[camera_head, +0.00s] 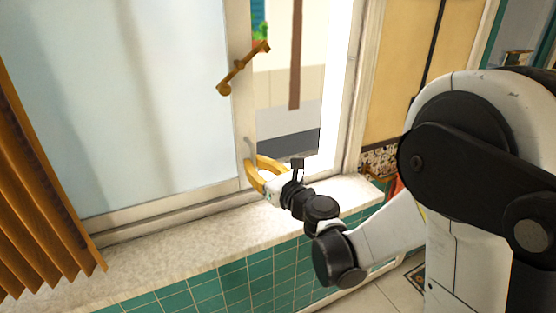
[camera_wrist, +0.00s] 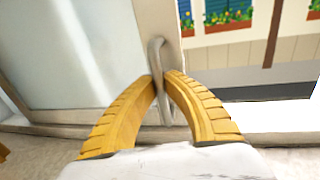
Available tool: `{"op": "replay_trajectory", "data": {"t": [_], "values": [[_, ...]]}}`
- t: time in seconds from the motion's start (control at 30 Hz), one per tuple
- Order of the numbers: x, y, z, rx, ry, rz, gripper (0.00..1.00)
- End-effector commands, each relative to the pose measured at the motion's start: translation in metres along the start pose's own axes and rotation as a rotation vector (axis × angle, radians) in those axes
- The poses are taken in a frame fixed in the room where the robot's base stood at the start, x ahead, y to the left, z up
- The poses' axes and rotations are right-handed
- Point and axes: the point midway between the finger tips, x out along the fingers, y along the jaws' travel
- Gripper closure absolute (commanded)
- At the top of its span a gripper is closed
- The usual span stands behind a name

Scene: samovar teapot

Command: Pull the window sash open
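The window sash (camera_head: 150,100) is a pale, frosted pane in a white frame, standing at the left of the window opening. A brass latch (camera_head: 240,70) sits on its right stile. A grey metal bar handle (camera_wrist: 155,52) is fixed low on that stile; its top also shows in the head view (camera_head: 249,144). My gripper (camera_head: 250,164) has yellow ribbed fingers and is at the handle. In the wrist view, the fingertips (camera_wrist: 163,77) close in on both sides of the bar, which passes between them. The fingers partly hide the bar.
Right of the stile is an open gap (camera_head: 283,110) onto the outside. A speckled stone sill (camera_head: 150,255) runs below, above green tiles (camera_head: 225,285). An orange-brown slatted curtain (camera_head: 35,190) hangs at the left. The sill surface is clear.

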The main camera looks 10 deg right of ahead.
Motion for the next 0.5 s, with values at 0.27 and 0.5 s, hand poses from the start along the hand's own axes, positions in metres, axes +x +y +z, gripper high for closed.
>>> {"op": "replay_trajectory", "data": {"t": [0.27,0.5], "values": [[0.01,0.054,-0.001,0.0,0.0,0.004,1.0],[0.013,0.068,0.0,0.0,0.0,0.001,1.0]]}}
